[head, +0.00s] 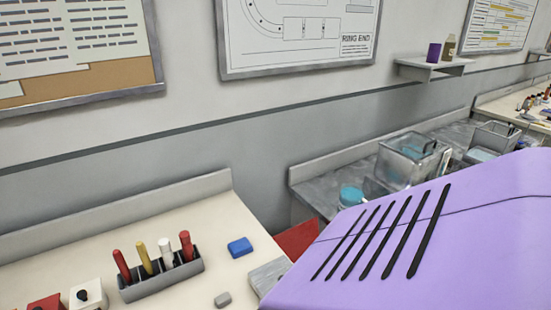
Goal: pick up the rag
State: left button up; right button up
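I cannot make out a rag for certain. A small blue block-like item (240,247) lies on the cream bench (180,212); I cannot tell whether it is cloth. A small grey rounded item (223,300) lies nearer, toward the bench's front. A flat grey piece (268,274) lies at the bench's right end, partly hidden by a purple surface. Neither of my grippers is in view.
A dark holder (162,280) with red, yellow and white sticks stands on the cream bench. A large purple slotted surface (440,240) blocks the lower right. Beyond it, a grey bench (325,188) carries clear bins (408,160). A wall shelf (432,69) juts out above.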

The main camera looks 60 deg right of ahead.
aim_at(240, 247)
jog(key=z, duration=1.55)
jog(key=l+u, duration=0.1)
jog(key=u, duration=0.4)
jog(key=l+u, duration=0.15)
jog(key=u, duration=0.3)
jog(key=k+l+u, duration=0.1)
jog(key=l+u, duration=0.15)
jog(key=k+l+u, duration=0.15)
jog(key=l+u, duration=0.15)
jog(key=k+l+u, duration=0.25)
jog(key=i+l, duration=0.05)
jog(key=l, duration=0.1)
